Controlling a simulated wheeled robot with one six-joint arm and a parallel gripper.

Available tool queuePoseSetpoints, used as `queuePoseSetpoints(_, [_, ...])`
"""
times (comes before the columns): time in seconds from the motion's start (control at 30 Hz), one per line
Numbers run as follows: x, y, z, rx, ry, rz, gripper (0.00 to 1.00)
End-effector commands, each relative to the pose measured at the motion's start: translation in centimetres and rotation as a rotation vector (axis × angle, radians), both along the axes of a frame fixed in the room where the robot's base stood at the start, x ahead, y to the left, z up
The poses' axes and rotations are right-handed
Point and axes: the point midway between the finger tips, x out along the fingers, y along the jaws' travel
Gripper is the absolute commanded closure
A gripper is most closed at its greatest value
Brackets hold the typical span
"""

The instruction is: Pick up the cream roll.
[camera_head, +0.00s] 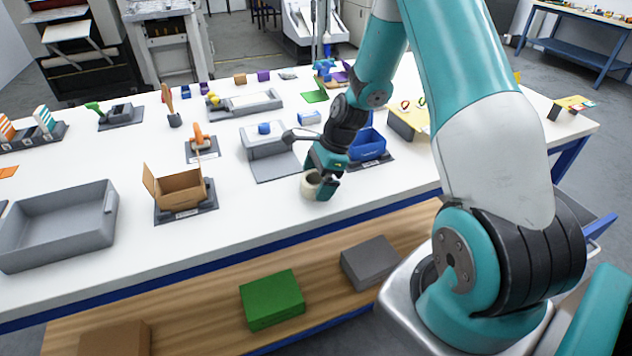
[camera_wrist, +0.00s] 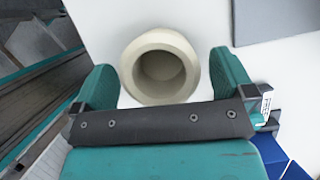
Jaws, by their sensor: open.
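The cream roll (camera_head: 309,186) stands upright on the white table near its front edge. In the wrist view the cream roll (camera_wrist: 185,50) shows from above as a thick ring with a hollow middle. My gripper (camera_head: 321,186) is at the roll and hides part of its right side in the head view. In the wrist view my gripper (camera_wrist: 163,82) is open, with one teal finger on the left of the roll and one on the right.
A grey block on a mat (camera_head: 277,168) lies behind and left of the roll. A blue bin (camera_head: 368,146) stands close behind on the right. An open cardboard box (camera_head: 180,189) and a large grey tray (camera_head: 58,228) stand to the left. The table's front edge (camera_head: 250,243) is near.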

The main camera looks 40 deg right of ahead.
Motion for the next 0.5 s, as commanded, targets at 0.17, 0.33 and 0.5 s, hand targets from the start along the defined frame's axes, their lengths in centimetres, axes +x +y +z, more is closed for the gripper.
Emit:
queuePoseSetpoints(0.17, [0.15, 0.36, -1.01, 0.0, -0.001, 0.0, 0.0])
queuePoseSetpoints(0.33, [0.16, 0.36, -1.02, -0.001, 0.0, 0.0, 0.0])
queuePoseSetpoints(0.5, [0.16, 0.35, -1.0, -0.001, 0.0, 0.0, 0.39])
